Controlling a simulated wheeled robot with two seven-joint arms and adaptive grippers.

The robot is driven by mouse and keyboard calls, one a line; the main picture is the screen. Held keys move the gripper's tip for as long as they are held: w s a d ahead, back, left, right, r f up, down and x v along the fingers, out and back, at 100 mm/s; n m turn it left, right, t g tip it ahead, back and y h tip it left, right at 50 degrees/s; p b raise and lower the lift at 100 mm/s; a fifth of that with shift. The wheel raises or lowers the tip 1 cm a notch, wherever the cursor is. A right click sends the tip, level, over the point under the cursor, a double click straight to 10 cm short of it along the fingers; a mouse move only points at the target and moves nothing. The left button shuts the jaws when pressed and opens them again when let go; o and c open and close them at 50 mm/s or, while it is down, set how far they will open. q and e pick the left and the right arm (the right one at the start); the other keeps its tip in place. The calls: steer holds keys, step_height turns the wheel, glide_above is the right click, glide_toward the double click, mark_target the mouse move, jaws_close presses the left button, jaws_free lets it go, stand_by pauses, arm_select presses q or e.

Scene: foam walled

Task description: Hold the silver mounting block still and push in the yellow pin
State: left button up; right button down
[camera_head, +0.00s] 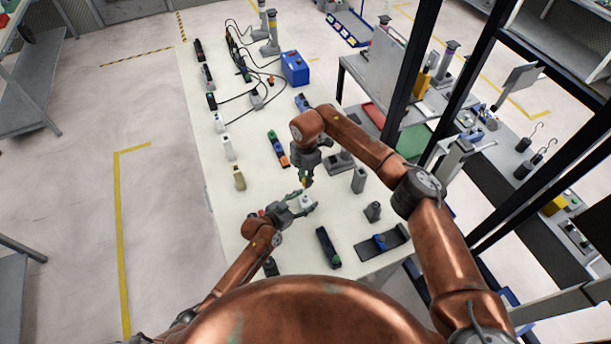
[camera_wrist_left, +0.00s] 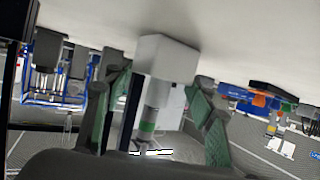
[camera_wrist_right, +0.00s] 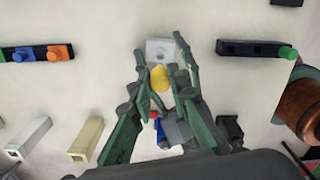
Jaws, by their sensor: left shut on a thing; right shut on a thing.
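The silver mounting block (camera_head: 306,198) is a small pale block at the front middle of the white table. My left gripper (camera_head: 302,204) is shut on it, with the block beyond its green-padded fingers in the left wrist view (camera_wrist_left: 166,56). My right gripper (camera_head: 304,180) is just above the block, pointing down, and is shut on the yellow pin (camera_wrist_right: 160,78). In the right wrist view the pin's rounded end overlaps the lower edge of the block (camera_wrist_right: 160,50). I cannot tell whether the pin's hidden tip touches or enters the block.
A dark rail with a green end (camera_head: 328,247) and a black tray (camera_head: 382,244) lie nearby. Grey blocks (camera_head: 358,180) stand right of the grippers. A dark rail with blue and orange pieces (camera_head: 278,148) lies behind. Several small blocks line the left table edge.

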mark_target(305, 189)
steer(key=shift+f, duration=1.85)
steer(key=shift+f, duration=1.9)
steer(key=c, duration=1.7)
jaws_free()
steer(key=shift+f, duration=0.1)
steer(key=shift+c, duration=0.2)
step_height(305, 189, up, 12)
